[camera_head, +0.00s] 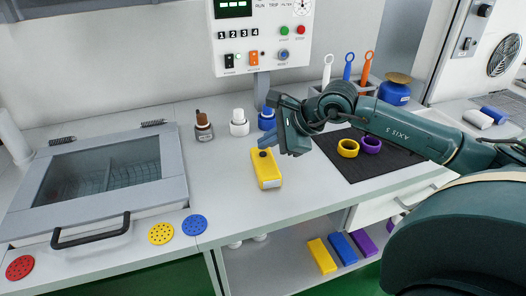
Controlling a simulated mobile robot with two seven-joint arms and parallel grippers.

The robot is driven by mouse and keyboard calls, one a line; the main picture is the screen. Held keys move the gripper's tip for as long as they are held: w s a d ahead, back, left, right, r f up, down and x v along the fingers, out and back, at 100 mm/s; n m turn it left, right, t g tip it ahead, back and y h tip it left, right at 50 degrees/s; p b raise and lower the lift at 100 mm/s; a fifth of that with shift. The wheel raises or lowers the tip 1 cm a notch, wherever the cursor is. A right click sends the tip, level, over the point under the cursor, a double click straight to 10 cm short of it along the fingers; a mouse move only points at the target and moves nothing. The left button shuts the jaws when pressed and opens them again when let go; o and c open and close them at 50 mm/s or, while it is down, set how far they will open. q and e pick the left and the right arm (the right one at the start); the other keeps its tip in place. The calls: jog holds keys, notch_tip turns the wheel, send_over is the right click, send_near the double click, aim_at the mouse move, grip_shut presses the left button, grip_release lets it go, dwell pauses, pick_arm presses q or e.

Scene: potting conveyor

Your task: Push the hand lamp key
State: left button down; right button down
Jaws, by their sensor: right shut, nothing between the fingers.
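A yellow block-shaped device (267,172), which looks like the hand lamp, lies on the grey worktop near the middle of the head view. A small dark round spot, which looks like its key (263,154), shows on its upper face at the far end. My right gripper (284,142) is shut and empty. It is just above and to the right of the lamp's far end; I cannot tell whether it touches the lamp. My left gripper is not in view.
A brown bottle (203,127), a white bottle (239,123) and a blue bottle (267,119) stand behind the lamp. A lidded glass-topped box (172,150) is at left. A dark mat (350,172) with yellow and purple rings lies under my right arm. Worktop left of the lamp is clear.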

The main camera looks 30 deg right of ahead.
aim_at(268, 156)
notch_tip(268, 156, up, 6)
jog(key=p, duration=0.3)
dwell(0.5)
dwell(0.4)
